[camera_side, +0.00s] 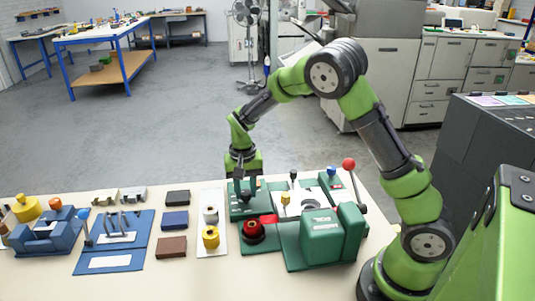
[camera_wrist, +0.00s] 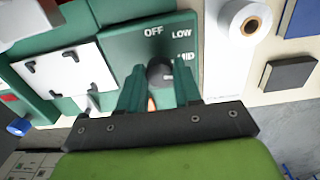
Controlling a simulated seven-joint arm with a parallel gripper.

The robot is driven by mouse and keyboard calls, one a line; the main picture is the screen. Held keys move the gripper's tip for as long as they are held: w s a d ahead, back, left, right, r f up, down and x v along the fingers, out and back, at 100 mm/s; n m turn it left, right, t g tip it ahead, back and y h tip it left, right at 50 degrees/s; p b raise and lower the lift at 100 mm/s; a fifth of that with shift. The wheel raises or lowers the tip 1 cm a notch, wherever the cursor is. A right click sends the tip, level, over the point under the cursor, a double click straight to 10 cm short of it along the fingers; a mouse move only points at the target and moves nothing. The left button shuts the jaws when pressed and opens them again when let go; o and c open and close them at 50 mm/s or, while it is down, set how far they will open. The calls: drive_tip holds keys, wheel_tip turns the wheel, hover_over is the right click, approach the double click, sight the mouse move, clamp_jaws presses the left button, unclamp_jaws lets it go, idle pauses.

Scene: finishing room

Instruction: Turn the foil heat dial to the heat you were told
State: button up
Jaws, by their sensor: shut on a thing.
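The foil heat dial (camera_wrist: 159,68) is a dark round knob on a green panel (camera_wrist: 140,42) with white lettering. OFF, LOW and MID can be read around it; any further marking is hidden by my gripper. My gripper (camera_wrist: 161,78) is shut on the dial, one green finger on each side. A small pale mark shows at the knob's right side, but I cannot tell exactly which setting it points to. In the side view my gripper (camera_side: 246,190) points down onto the green heat box (camera_side: 240,213) at the back left of the green foil press (camera_side: 322,236).
A lever with a red ball (camera_side: 349,164) rises at the press's right. A red knob (camera_side: 253,230) stands in front of the heat box. Foil rolls (camera_side: 210,234) on a white board, dark blocks (camera_side: 173,220) and blue fixtures (camera_side: 116,228) lie to the left.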

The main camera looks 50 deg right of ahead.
sight(245, 192)
drive_tip(key=m, duration=0.7)
drive_tip(key=shift+r, duration=0.1)
idle(0.5)
drive_tip(key=o, duration=1)
drive_tip(key=shift+o, duration=0.2)
wheel_tip(245, 192, up, 17)
drive_tip(key=shift+w, duration=0.15)
